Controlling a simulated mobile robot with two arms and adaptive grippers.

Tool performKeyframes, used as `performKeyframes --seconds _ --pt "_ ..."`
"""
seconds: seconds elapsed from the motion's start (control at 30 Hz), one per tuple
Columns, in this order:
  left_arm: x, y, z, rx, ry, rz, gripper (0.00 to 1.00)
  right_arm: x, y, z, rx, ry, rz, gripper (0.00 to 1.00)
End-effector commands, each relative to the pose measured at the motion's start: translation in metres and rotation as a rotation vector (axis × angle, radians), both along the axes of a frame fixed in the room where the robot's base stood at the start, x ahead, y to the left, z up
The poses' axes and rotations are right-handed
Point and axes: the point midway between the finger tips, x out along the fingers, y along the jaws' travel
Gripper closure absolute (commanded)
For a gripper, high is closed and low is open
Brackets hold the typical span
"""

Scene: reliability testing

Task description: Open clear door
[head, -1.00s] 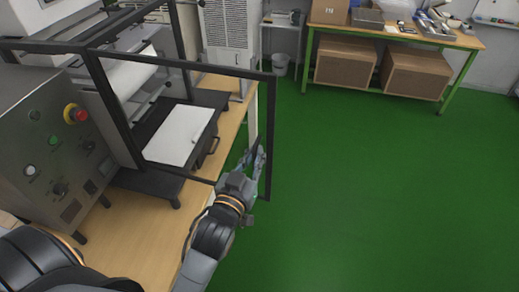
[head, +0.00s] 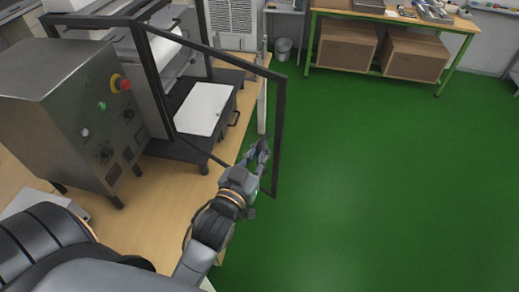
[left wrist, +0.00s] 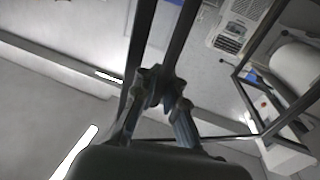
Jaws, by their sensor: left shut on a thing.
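The clear door is a see-through panel in a thin black frame (head: 279,130). In the head view it stands swung out from the machine, over the table edge and the green floor. My left gripper (head: 262,152) is at the door's outer upright, low on it. In the left wrist view my left gripper (left wrist: 163,88) has its fingers closed around a black bar of the frame (left wrist: 138,40). The exact finger contact is dark and partly hidden. My right gripper is not in view.
The machine's grey control box (head: 85,110) has a red and yellow stop button (head: 121,84). Open green floor (head: 400,190) lies to the right. A workbench (head: 390,15) stands behind.

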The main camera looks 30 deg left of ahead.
Motion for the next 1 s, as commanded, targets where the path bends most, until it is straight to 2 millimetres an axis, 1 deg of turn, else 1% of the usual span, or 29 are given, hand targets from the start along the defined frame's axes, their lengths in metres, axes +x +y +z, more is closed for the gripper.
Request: performKeyframes --seconds 0.1,0.27,0.3,0.33,0.37,0.57,0.7,0.77,0.87,1.0 --pt "0.0 -0.001 -0.002 -0.004 0.006 -0.001 1.0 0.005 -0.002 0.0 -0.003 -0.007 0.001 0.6" --pt "0.0 -0.001 -0.003 -0.004 0.007 -0.002 1.0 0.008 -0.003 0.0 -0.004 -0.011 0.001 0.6" --pt "0.0 -0.001 -0.003 -0.004 0.007 -0.002 0.9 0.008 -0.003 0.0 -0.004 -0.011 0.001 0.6" --pt "0.0 -0.001 -0.003 -0.004 0.007 -0.002 0.84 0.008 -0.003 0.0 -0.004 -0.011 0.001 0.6" --pt "0.0 -0.001 -0.003 -0.004 0.007 -0.002 0.81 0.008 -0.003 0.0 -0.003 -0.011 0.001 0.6" --pt "0.0 -0.001 -0.002 -0.002 0.004 -0.001 0.81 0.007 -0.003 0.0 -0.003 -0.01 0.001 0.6" --pt "-0.002 -0.001 -0.001 -0.001 0.003 -0.001 0.81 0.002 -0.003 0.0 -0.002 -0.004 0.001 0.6" --pt "-0.005 -0.001 -0.002 -0.001 0.004 0.0 0.81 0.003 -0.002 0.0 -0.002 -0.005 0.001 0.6" --pt "-0.016 -0.001 -0.003 -0.001 0.007 0.0 0.81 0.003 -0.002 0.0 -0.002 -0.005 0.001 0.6" --pt "-0.04 -0.003 -0.003 -0.002 0.009 0.0 0.81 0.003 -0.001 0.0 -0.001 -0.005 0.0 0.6"
